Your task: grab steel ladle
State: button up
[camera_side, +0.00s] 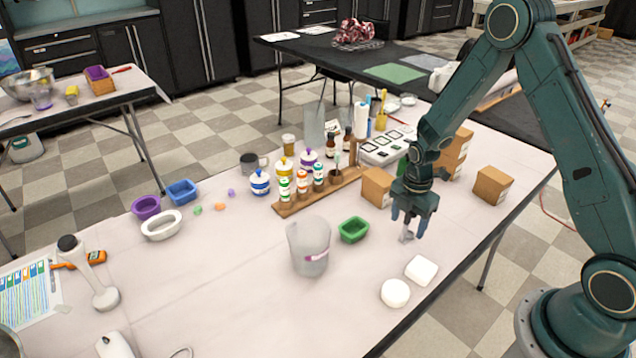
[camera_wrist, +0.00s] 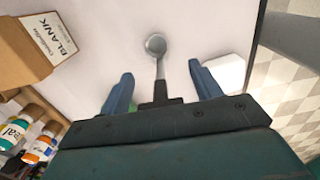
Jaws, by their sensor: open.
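The steel ladle (camera_wrist: 156,45) shows in the wrist view. Its round bowl lies ahead of my gripper, and its thin handle runs back between the fingers. My gripper (camera_wrist: 160,75) is open, with one blue finger on each side of the handle and a visible gap to both. The palm hides the handle's near end. In the side view, my gripper (camera_side: 410,222) points down low over the right part of the table. A small grey metal piece, apparently the ladle (camera_side: 406,236), shows just under the fingers.
Cardboard boxes (camera_side: 377,187) stand close behind my gripper. A green tray (camera_side: 354,230) and a clear pitcher (camera_side: 310,250) stand to its left. White soap blocks (camera_side: 421,270) lie in front, near the table edge. A wooden rack (camera_side: 290,207) holds several bottles.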

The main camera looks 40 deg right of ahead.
jog(key=shift+f, duration=0.35)
jog(key=c, duration=1.1)
